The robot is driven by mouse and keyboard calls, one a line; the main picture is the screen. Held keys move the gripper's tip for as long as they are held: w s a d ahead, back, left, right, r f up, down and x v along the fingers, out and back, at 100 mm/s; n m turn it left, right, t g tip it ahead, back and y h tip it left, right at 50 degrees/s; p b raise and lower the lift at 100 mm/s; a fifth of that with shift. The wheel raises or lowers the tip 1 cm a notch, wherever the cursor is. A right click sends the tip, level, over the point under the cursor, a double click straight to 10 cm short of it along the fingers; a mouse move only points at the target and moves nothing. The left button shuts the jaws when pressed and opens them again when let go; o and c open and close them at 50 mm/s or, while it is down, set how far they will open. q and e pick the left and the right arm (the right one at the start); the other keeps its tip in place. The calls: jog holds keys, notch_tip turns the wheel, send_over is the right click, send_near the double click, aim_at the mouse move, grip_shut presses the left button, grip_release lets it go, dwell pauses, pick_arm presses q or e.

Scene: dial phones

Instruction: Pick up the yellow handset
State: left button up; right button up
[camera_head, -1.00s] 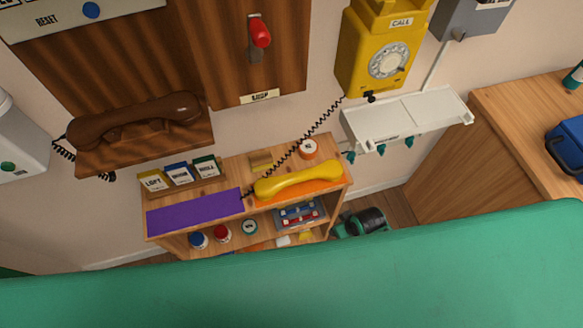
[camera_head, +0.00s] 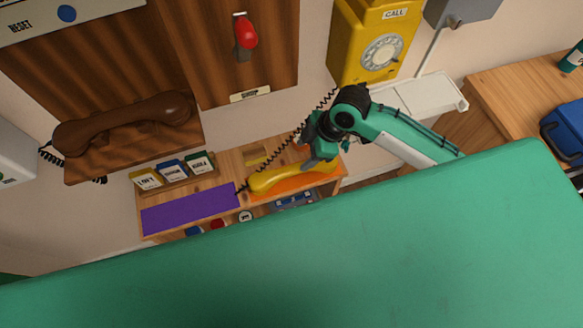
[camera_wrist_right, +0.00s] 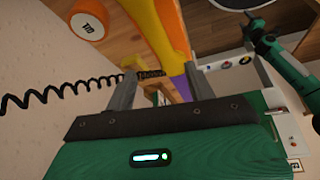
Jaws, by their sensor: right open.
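The yellow handset (camera_head: 270,182) lies on the orange mat (camera_head: 291,184) on top of the wooden shelf. Its black coiled cord runs up to the yellow wall phone (camera_head: 372,45). My right gripper (camera_head: 312,163) is open above the right part of the handset and hides some of it. In the right wrist view, the handset (camera_wrist_right: 160,30) stretches away beyond the two grey fingers (camera_wrist_right: 160,82). I cannot tell whether the fingers touch it.
A purple mat (camera_head: 190,209) and a rack of labelled cards (camera_head: 172,172) are on the shelf's left half. A brown handset (camera_head: 122,122) rests on a wooden ledge at left. A white wall shelf (camera_head: 432,96) is close behind my right arm. An orange-rimmed roll (camera_wrist_right: 88,25) shows beside the handset.

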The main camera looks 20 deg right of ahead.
aim_at(294, 168)
jog(key=f+n, duration=0.1)
jog(key=f+g, duration=0.1)
jog(key=f, duration=0.1)
jog(key=w+f+n+p, duration=0.1)
jog(key=f, duration=0.1)
jog(key=shift+w+a+n, duration=0.1)
jog(key=shift+a+n, duration=0.2)
jog(key=shift+a+f+p, duration=0.25)
jog(key=shift+f+p, duration=0.1)
jog(key=shift+f, duration=0.15)
jog(key=x, duration=0.2)
jog(key=p+x, duration=0.1)
jog(key=x, duration=0.1)
jog(key=shift+s+a+f, duration=0.1)
jog(key=shift+s+f, duration=0.05)
jog(key=shift+s, duration=0.1)
jog(key=shift+c, duration=0.4)
grip_shut()
